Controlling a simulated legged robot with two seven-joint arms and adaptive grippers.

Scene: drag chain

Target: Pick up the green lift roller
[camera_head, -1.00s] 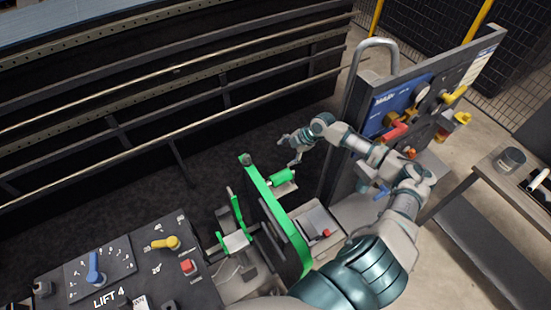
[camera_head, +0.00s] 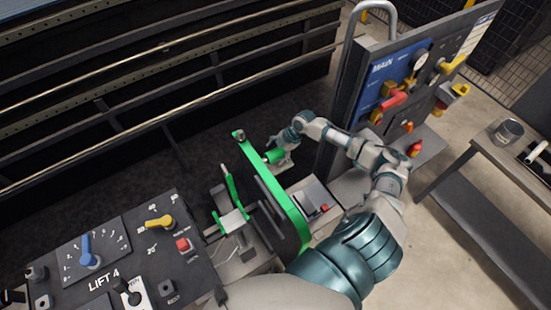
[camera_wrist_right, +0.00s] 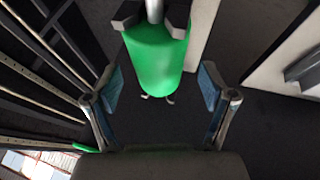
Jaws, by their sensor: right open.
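The green lift roller (camera_head: 274,156) is a short green cylinder beside the top of a long green lever arm (camera_head: 273,190) in the head view. In the right wrist view the roller (camera_wrist_right: 156,58) fills the upper middle, held at its far end by a dark bracket with a light rod. My right gripper (camera_wrist_right: 158,112) is open, with its two fingers apart on either side of the roller's near end. In the head view my right gripper (camera_head: 281,143) is at the roller and partly covers it. My left gripper is not in view.
A control panel (camera_head: 120,262) marked LIFT 4 is at the lower left. An upright board (camera_head: 405,85) with valves and levers stands to the right of my arm. A black railed structure (camera_head: 160,90) runs behind. A bench (camera_head: 480,150) is at the far right.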

